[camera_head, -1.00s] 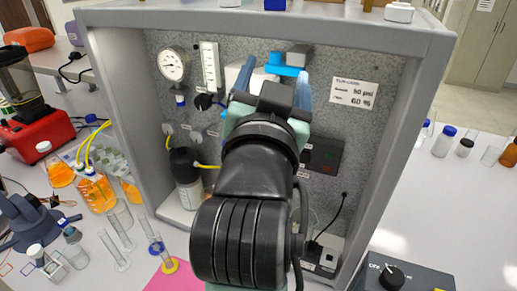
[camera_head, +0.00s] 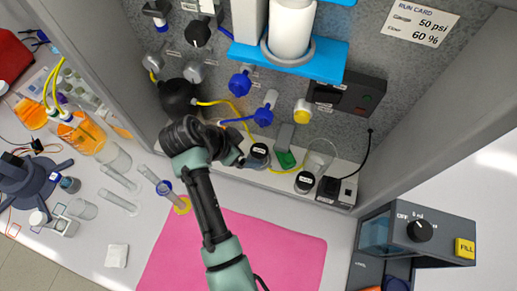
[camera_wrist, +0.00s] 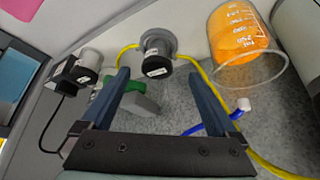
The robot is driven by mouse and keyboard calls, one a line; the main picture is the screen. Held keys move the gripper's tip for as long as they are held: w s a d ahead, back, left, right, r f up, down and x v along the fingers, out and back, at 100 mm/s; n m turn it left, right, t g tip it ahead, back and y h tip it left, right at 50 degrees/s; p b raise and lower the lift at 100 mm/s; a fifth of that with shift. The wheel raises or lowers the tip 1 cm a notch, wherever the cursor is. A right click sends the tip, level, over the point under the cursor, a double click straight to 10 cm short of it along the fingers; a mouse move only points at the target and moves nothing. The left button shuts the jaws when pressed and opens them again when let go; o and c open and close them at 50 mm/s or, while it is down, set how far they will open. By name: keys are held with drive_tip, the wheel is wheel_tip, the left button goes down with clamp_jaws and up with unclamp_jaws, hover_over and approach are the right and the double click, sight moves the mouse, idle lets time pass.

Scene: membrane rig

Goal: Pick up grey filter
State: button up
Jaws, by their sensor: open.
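A short grey cylinder with a dark band and a white label, which looks like the grey filter (camera_head: 258,155), stands on the rig's floor ledge; its label is too small to read. In the wrist view the grey filter (camera_wrist: 157,47) is ahead of the fingertips, roughly centred between them. A similar dark-capped cylinder (camera_head: 305,182) stands to its right; I cannot fully rule out that one. My gripper (camera_wrist: 158,68) is open, with nothing between its fingers. In the head view my gripper (camera_head: 236,150) is just left of the filter, partly hidden by my wrist.
A green and grey part (camera_head: 286,158) stands just right of the filter. Yellow and blue tubes run close by. An orange-filled glass vessel (camera_wrist: 240,45) is near the right finger. A pink mat (camera_head: 260,250) lies clear in front.

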sight(257, 152)
drive_tip(key=shift+x, duration=1.05)
drive_tip(key=p+x, duration=0.1)
drive_tip(key=x, duration=0.1)
drive_tip(key=p+x, duration=0.1)
drive_tip(key=x, duration=0.1)
drive_tip(key=shift+d+r, duration=0.15)
drive_tip(key=shift+d, duration=0.2)
drive_tip(key=shift+w+d+f, duration=0.2)
drive_tip(key=shift+f, duration=0.4)
drive_tip(key=c, duration=1.4)
